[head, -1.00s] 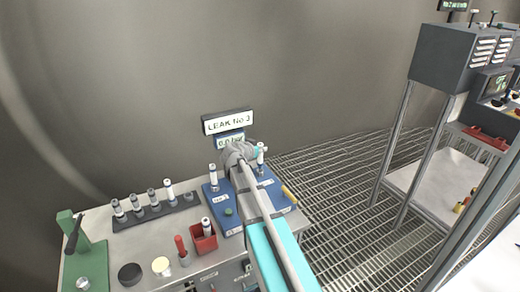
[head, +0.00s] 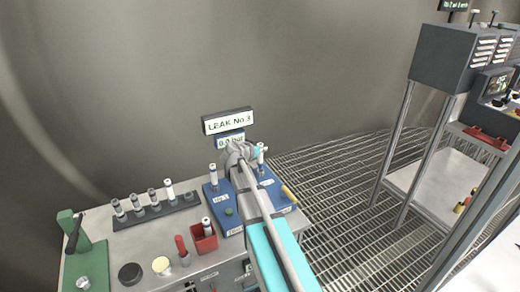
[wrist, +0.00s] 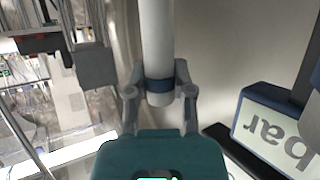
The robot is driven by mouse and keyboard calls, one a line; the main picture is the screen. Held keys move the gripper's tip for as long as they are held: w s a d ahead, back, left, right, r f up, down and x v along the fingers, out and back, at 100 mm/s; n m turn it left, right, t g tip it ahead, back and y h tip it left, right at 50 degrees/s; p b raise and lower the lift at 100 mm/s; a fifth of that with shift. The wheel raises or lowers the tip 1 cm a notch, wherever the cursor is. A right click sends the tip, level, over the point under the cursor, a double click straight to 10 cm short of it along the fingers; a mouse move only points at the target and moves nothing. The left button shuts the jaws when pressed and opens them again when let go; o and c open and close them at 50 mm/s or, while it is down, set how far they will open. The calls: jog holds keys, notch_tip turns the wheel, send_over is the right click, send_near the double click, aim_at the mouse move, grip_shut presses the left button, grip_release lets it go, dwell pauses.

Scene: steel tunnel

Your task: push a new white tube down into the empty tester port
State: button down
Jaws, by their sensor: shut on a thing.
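My gripper (wrist: 158,88) is shut on a white tube (wrist: 157,40) with a dark blue band, which hangs between the fingers in the wrist view. In the head view the held tube (head: 261,149) shows upright at the right rear of the blue tester (head: 237,229). My arm covers the middle of the tester. The tube's foot and the port under it are too small and covered to tell whether the tube is seated.
A dark rack (head: 125,224) with several tubes stands left on the bench. A "LEAK No 3" sign (head: 228,121) and a pressure display (head: 230,140) stand behind the tester.

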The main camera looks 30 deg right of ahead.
aim_at(260, 155)
jog(key=shift+f+b, duration=1.6)
jog(key=shift+f, duration=0.05)
jog(key=shift+c, duration=2)
grip_release()
jog(key=shift+r, duration=0.2)
notch_tip(260, 155, up, 9)
jog(key=p, duration=0.9)
jog(key=shift+f, duration=0.1)
jog(key=shift+f, duration=0.1)
jog(key=s+a+f+n+g+y, duration=0.2)
jog(key=s+a+f+n+y, duration=0.1)
jog(key=s+a, duration=0.5)
jog(key=s+a+f+n+g+y, duration=0.2)
jog(key=s+a+f+n+y, duration=0.2)
jog(key=s+a, duration=0.3)
jog(key=s+a+f+n+g+y, duration=0.3)
jog(key=s+a+f+n+y, duration=0.1)
jog(key=s+a, duration=0.4)
jog(key=shift+s+a+f+n+y, duration=0.2)
jog(key=shift+s+a+n+y, duration=0.15)
jog(key=shift+s, duration=0.95)
